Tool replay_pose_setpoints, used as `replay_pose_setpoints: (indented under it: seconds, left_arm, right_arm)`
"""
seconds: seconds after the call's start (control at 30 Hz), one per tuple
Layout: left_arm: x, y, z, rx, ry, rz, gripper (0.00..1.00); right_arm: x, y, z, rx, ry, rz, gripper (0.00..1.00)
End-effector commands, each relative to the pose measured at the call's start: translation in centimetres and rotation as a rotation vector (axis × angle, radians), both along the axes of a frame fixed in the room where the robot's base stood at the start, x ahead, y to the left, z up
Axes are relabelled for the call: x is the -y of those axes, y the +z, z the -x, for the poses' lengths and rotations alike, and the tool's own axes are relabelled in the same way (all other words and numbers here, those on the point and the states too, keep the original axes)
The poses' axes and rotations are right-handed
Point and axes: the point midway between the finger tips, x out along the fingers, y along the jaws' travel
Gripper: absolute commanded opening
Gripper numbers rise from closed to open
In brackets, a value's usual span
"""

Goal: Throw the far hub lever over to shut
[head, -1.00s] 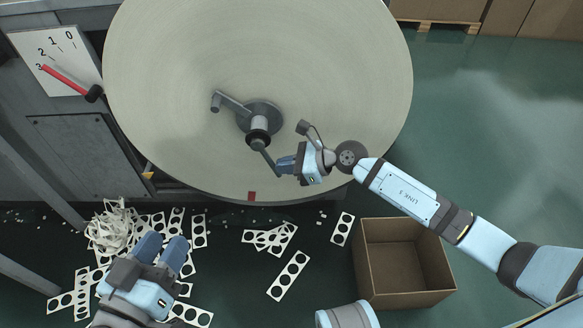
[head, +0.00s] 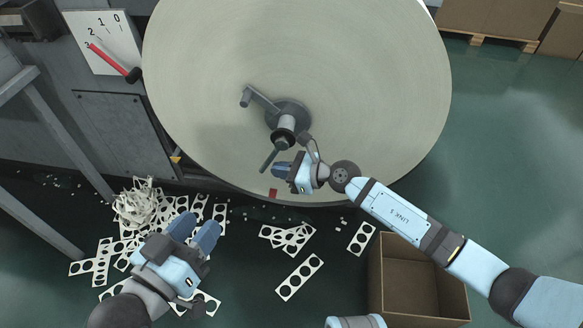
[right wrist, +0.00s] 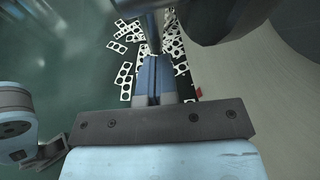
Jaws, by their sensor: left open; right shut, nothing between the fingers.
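A dark hub (head: 290,112) sits in the middle of the big pale round reel face in the head view. A crank arm (head: 262,99) with a knob points up-left from it. A thin dark lever (head: 271,157) comes from the hub's front collar (head: 283,141) and points down-left. My right gripper (head: 277,170) is shut and empty, its fingertips close to the lever's right side; I cannot tell if they touch. In the right wrist view a metal rod (right wrist: 151,32) shows just beyond the shut fingers (right wrist: 154,78). My left gripper (head: 194,229) is open and empty, low at the left.
A dial (head: 105,40) with a red pointer is on the grey machine at upper left. Punched strips (head: 300,278) and a tangled scrap heap (head: 146,204) lie on the dark floor. An open cardboard box (head: 412,291) stands at lower right.

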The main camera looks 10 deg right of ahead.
Motion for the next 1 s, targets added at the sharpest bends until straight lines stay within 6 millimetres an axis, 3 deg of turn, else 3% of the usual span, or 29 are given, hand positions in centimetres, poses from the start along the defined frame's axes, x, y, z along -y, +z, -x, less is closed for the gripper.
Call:
replay_pose_setpoints:
  seconds: [0.5,1.0]
  left_arm:
    - [0.0,1.4,0.0,0.038,0.020,0.035,0.43]
    - [0.0,1.0,0.0,0.033,0.016,0.028,0.43]
  right_arm:
    - [-1.6,0.4,-0.3,0.003,0.002,-0.004,0.00]
    - [-1.6,0.5,-0.4,0.007,0.003,-0.009,0.00]
